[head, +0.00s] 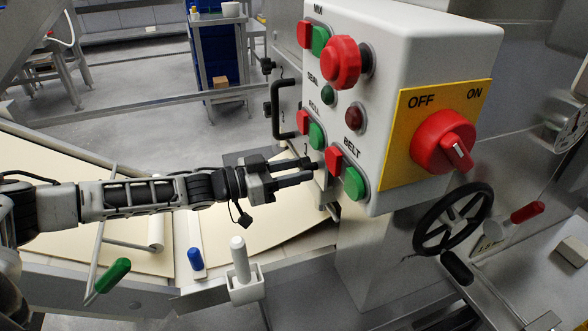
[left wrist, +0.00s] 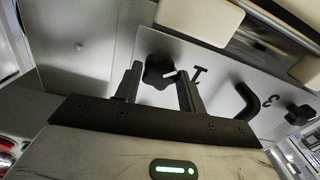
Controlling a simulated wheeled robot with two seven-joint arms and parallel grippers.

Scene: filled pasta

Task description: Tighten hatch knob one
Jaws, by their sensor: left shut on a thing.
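Hatch knob one, a black star-shaped knob (left wrist: 158,71), sits on a grey metal hatch plate (left wrist: 105,45) beside a black mark that looks like a "1". My left gripper (left wrist: 158,84) has one finger on each side of it and is shut on it. My right gripper is in neither view.
The white control box (head: 385,60) with red and green buttons overhangs the fingers closely. A black hatch handle (left wrist: 248,101) and another black knob (left wrist: 298,114) are on the same plate. A black handwheel (head: 453,221) stands at right.

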